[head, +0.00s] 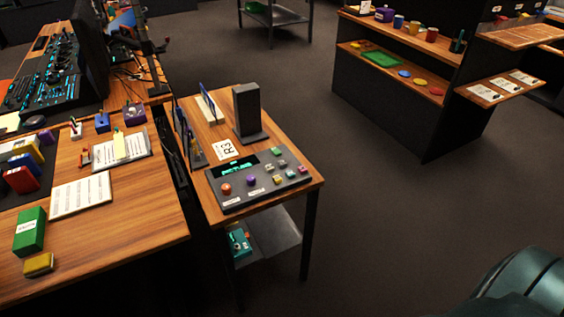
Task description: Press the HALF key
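The trackball panel (258,182) is a dark grey console on a small wooden side table in the middle of the head view. It has a lit green-blue display (238,167), a red ball or knob (226,189), a purple one (251,180), and several small coloured keys at its right. The key labels are too small to read, so I cannot tell which key is HALF. Neither gripper is in view. A dark teal rounded part of my own body shows at the bottom right.
The side table (309,183) also bears a black upright stand (247,110) and an R3 card (225,148). A cluttered wooden desk (120,262) stands close at the left. A shelf unit (405,115) stands at the back right. The floor (390,230) right of the table is clear.

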